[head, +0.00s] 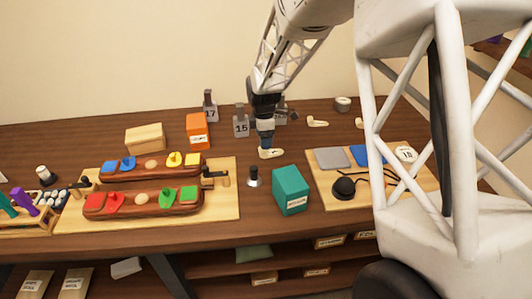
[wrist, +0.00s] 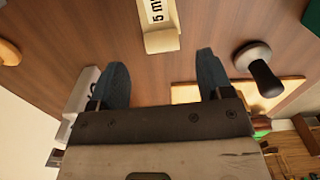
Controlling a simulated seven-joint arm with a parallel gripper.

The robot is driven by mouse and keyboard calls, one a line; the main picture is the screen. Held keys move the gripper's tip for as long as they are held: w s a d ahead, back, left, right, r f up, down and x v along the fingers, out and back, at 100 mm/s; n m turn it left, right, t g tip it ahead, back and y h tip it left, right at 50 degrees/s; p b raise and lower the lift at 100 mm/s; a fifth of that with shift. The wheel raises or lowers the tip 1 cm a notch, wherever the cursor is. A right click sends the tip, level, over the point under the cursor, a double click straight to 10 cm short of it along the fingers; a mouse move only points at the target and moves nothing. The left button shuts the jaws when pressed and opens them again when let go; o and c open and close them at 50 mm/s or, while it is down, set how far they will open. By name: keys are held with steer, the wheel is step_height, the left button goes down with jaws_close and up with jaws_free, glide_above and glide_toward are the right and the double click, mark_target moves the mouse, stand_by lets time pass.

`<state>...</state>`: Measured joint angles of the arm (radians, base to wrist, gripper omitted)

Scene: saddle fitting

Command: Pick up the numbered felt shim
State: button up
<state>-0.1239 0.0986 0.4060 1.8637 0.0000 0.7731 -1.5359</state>
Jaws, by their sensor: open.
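A cream felt shim (wrist: 160,38) with a white label reading "5 m…" lies on the brown table at the top of the wrist view, its far end cut off by the frame. In the head view a small cream piece (head: 271,153), its label too small to read, lies on the table just below my gripper (head: 266,142). In the wrist view my gripper (wrist: 161,66) is open, with two dark blue-grey fingers apart and nothing between them. The shim lies beyond the fingertips, roughly in line with the gap.
A dark-knobbed tool (head: 253,177) and a teal box (head: 290,190) stand close by. Grey numbered blocks (head: 241,126) and an orange box (head: 197,131) stand behind and left. Boards lie left (head: 225,205) and right (head: 335,201). More cream pieces (head: 317,122) lie further back.

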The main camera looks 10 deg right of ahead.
steer(key=shift+s+f, duration=0.1)
steer(key=shift+f, duration=2.4)
steer(key=c, duration=1)
steer(key=shift+r, duration=5)
